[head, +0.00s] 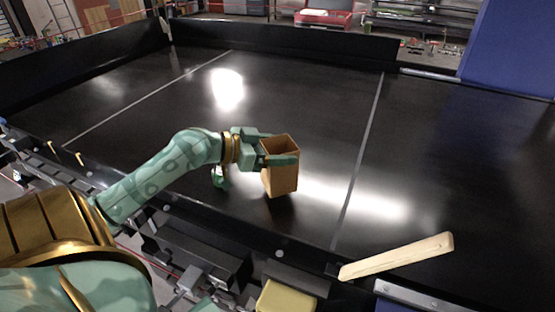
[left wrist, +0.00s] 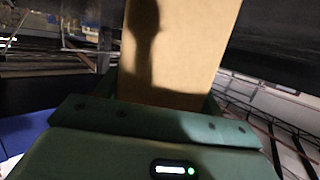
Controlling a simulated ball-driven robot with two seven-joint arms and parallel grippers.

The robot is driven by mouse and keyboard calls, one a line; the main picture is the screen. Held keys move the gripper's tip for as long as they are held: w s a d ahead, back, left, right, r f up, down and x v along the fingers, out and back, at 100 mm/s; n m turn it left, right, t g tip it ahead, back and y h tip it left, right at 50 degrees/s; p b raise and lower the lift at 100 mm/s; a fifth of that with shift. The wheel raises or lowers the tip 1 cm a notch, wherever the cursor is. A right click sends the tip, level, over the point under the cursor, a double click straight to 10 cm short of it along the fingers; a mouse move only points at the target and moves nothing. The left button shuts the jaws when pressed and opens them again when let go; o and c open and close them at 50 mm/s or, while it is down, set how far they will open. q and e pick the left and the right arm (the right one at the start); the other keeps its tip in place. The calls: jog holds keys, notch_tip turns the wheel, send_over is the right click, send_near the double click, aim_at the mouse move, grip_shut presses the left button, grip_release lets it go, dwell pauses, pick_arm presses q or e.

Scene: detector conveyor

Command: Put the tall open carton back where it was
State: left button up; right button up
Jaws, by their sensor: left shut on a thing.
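The tall open carton (head: 281,179) is brown, with its open top facing up, over the black conveyor belt (head: 300,100) near its front edge. My left gripper (head: 278,158) is shut on the carton near its upper part, coming from the left. The carton stands close to upright; I cannot tell whether its bottom touches the belt. In the left wrist view the carton (left wrist: 190,55) fills the upper middle, just beyond the green gripper body, with a dark shadow on its face. My right gripper is not in view.
A pale wooden bar (head: 400,256) lies at the belt's front edge on the right. A yellowish block (head: 287,297) is at the bottom middle. Thin light lines cross the belt. Dark side walls and a blue panel (head: 512,45) bound it. The belt around the carton is clear.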

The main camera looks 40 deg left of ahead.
pick_arm(q)
notch_tip(320, 180, down, 2)
jog(key=shift+f, duration=0.2)
jog(key=shift+s+f, duration=0.1)
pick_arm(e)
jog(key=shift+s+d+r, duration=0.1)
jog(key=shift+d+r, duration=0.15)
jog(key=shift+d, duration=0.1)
pick_arm(q)
jog(key=o, duration=1.2)
jog(key=shift+f, duration=0.1)
jog(key=shift+s, duration=0.1)
jog(key=shift+b+v, duration=0.85)
jog(key=shift+v, duration=5.1)
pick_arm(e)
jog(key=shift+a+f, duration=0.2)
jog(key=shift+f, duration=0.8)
